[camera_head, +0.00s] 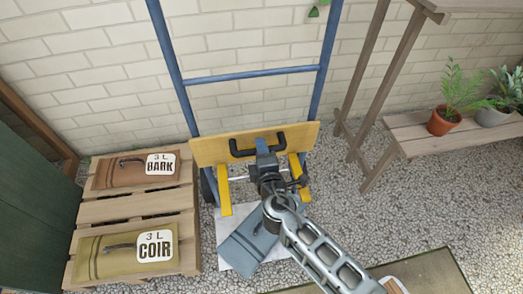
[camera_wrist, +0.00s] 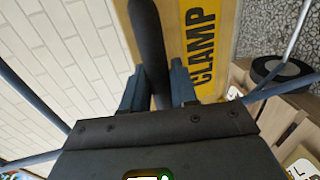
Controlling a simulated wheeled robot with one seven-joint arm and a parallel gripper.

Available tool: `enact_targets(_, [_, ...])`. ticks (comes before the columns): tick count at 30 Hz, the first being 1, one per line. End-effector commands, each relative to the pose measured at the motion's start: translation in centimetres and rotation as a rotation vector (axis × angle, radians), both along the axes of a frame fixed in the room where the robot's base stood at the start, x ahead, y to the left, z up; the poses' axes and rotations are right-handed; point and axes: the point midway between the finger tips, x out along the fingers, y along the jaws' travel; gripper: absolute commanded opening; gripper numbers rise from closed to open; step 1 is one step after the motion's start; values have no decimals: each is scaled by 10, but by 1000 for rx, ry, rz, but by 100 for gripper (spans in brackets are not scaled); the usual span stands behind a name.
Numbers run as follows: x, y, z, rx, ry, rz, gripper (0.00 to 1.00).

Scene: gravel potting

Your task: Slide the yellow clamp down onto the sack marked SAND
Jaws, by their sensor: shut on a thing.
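The yellow clamp (camera_head: 215,150) is a wide board with a black handle (camera_head: 240,150) and two yellow arms pointing down, set across the blue hand truck. In the wrist view the clamp (camera_wrist: 203,25) shows the word CLAMP beside its dark handle (camera_wrist: 148,35). My gripper (camera_head: 262,147) is shut on that handle; its fingers (camera_wrist: 157,88) stand on either side of it. A blue-grey sack (camera_head: 246,245) lies below the clamp at the foot of the truck, apart from the board. My arm covers part of it, and no SAND label shows.
The truck's blue frame (camera_head: 250,75) stands against the brick wall. A wooden pallet (camera_head: 108,210) at left bears a BARK sack (camera_head: 112,172) and a COIR sack (camera_head: 100,262). A wooden bench (camera_head: 400,150) with potted plants stands at right.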

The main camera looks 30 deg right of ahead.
Motion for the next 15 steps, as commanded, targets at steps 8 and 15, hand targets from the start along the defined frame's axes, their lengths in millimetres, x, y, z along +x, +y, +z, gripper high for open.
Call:
enact_targets(8, [-1, 0, -72, 1, 3, 1, 0])
enact_targets(15, [-1, 0, -120, 0, 4, 1, 0])
